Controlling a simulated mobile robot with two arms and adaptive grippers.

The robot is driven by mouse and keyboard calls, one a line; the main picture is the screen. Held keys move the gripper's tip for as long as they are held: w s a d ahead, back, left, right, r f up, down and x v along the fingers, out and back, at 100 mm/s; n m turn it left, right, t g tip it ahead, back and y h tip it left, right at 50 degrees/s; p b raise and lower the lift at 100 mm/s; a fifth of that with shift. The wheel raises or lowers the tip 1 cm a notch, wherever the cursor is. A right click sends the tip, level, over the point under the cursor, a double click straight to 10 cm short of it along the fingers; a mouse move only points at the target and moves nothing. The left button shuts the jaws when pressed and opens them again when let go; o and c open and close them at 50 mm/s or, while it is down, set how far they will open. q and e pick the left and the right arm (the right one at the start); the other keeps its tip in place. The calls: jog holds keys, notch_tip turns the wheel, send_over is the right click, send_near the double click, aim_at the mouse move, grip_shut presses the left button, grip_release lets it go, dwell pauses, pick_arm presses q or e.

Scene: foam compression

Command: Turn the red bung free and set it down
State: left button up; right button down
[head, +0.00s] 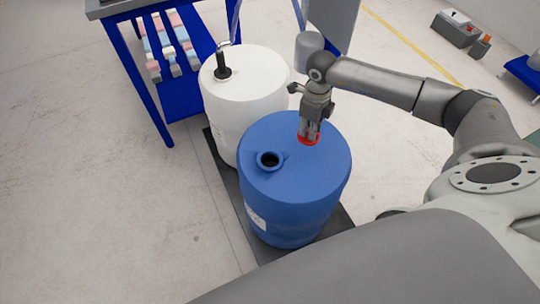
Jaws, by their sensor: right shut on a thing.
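The red bung (308,141) is at the top of the blue drum (290,199), on the right side of its lid. My right gripper (309,135) points down from above and is shut on the bung, hiding most of it. A red rim shows around the fingertips. I cannot tell whether the bung is still seated in its hole or slightly raised. An open, dark bung hole (269,160) with a raised collar is on the left of the same lid. My left gripper is not in view.
A white drum (245,80) with a black fitting (222,66) stands behind the blue one. Both stand on a dark pallet (342,222). A blue bench (150,107) holding coloured pieces is at the back left. The floor (110,220) at left is clear.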

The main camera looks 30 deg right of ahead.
jog(key=shift+d, duration=1.2)
jog(key=shift+s+d, duration=0.1)
jog(key=shift+d, duration=0.15)
pick_arm(q)
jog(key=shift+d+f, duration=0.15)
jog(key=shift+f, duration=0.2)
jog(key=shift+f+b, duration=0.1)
jog(key=shift+b, duration=0.2)
pick_arm(e)
jog(key=shift+f, duration=0.1)
notch_tip(320, 180, down, 3)
jog(key=shift+f+b, duration=0.1)
jog(key=shift+b, duration=1.1)
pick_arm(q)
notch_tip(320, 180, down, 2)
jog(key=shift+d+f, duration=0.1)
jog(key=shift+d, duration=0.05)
pick_arm(e)
jog(key=shift+a, duration=0.1)
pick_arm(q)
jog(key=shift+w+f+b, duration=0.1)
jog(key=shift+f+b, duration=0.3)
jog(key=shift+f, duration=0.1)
pick_arm(e)
jog(key=shift+f, duration=0.5)
jog(key=c, duration=1.4)
grip_release()
